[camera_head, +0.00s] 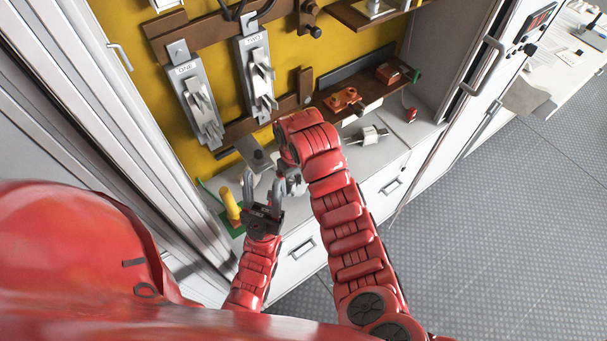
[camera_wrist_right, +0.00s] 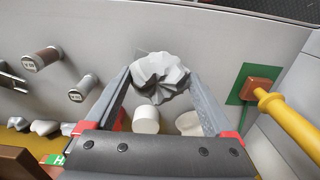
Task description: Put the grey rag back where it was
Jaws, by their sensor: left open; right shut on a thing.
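The grey rag (camera_wrist_right: 160,78) is a crumpled, pleated lump between the fingertips of my right gripper (camera_wrist_right: 163,84) in the right wrist view. The fingers touch it on both sides, above a pale grey surface. In the head view my right gripper (camera_head: 292,182) is mostly hidden by its own red wrist, and I cannot make out the rag there. My left gripper (camera_head: 262,192) is open and empty, just left of the right one, above the cabinet's counter.
A yellow handle (camera_head: 230,205) on a green patch stands left of my left gripper. Fuse holders (camera_head: 200,105) hang on the yellow back wall. A brown shelf (camera_head: 365,97) carries orange parts. A white fixture (camera_head: 367,135) sits on the counter. White cylinders (camera_wrist_right: 146,121) lie beyond my right fingers.

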